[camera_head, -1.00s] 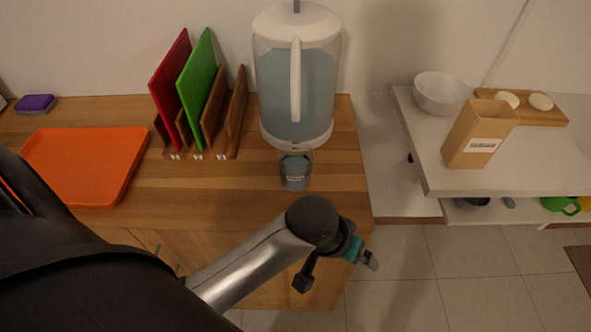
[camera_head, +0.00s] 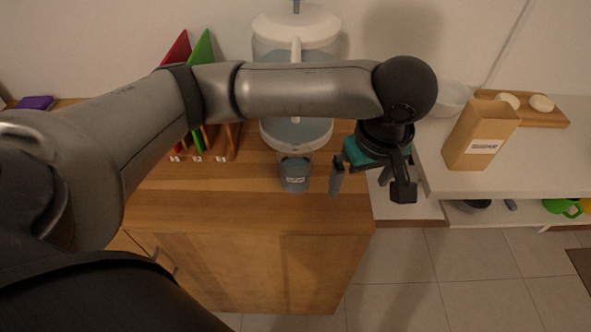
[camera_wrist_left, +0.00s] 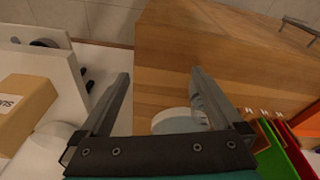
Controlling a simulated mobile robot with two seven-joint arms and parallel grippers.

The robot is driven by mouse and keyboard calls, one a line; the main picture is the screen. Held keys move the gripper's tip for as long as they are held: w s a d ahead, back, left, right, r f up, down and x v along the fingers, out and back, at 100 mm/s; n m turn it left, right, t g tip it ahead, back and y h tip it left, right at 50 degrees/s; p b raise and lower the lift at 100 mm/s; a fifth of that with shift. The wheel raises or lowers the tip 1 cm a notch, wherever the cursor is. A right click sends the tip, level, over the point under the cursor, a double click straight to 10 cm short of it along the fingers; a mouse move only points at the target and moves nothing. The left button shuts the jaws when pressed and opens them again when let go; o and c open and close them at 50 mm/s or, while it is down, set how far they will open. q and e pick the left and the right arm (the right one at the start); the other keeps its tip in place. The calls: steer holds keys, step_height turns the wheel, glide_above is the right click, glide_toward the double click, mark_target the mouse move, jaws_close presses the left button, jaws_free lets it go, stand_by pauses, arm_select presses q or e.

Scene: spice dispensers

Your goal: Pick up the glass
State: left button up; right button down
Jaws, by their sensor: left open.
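My left gripper (camera_head: 368,191) is open and empty, pointing down near the counter's right edge. It is to the right of the glass and apart from it. In the left wrist view the two open fingers (camera_wrist_left: 160,80) show with nothing held between them. A pale rounded shape there is partly cut off by the gripper, and I cannot tell for sure which thing it is. My right gripper is out of view.
Red and green boards (camera_head: 201,55) stand in a rack, partly behind my left arm. A cardboard box (camera_head: 480,134) and a white bowl (camera_head: 453,97) stand on the white shelf to the right. The counter (camera_head: 220,200) front is clear.

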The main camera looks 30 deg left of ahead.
arm_select(q)
steer(key=a+r+n+y, duration=0.3)
steer(key=a+r+n, duration=0.3)
steer(key=a, duration=0.2)
steer(key=b, duration=0.2)
glide_toward(302, 162)
steer(key=shift+s+a+f+g, duration=0.2)
steer(key=shift+s+f+g, duration=0.2)
steer(key=shift+s+f, duration=0.4)
steer(key=b+x, duration=0.1)
steer(key=x, duration=0.2)
steer(key=shift+a+f, duration=0.1)
steer(key=shift+f, duration=0.1)
steer(key=shift+a+f+b, duration=0.15)
steer(key=shift+f+b, duration=0.25)
steer(key=b+x, duration=0.2)
steer(key=x, duration=0.2)
steer(key=shift+f, duration=0.2)
steer(key=shift+a+f, duration=0.1)
steer(key=shift+f, duration=0.1)
steer(key=c, duration=1.5)
jaws_close()
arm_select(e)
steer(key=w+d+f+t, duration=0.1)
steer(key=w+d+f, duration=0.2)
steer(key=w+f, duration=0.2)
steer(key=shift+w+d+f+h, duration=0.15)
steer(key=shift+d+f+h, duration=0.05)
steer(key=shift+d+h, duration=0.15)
